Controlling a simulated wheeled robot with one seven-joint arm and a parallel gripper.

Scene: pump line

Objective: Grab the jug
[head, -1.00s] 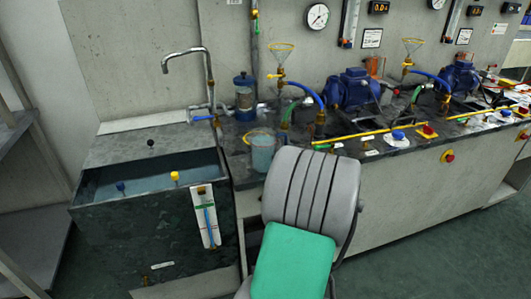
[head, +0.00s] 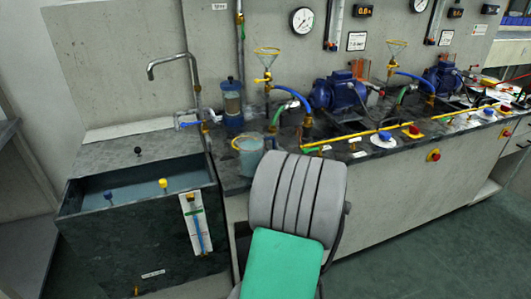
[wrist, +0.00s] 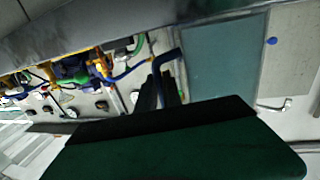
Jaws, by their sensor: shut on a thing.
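The jug (head: 250,157) is a pale blue-teal vessel standing upright on the dark bench, just right of the sink tank. In the wrist view, the jug (wrist: 225,60) appears close up as a large teal body with a dark blue handle on its left. My gripper (wrist: 162,93) shows there as two dark fingers closed about that handle. In the head view my own grey and green arm hides the gripper and part of the jug's right side. Whether the jug is clear of the bench cannot be told.
The sink tank (head: 140,205) with a tap (head: 180,60) stands left of the jug. A blue-topped canister (head: 232,105) is behind it. Blue pumps (head: 338,92), hoses and a yellow rod (head: 360,136) crowd the bench to the right. The floor at the lower right is clear.

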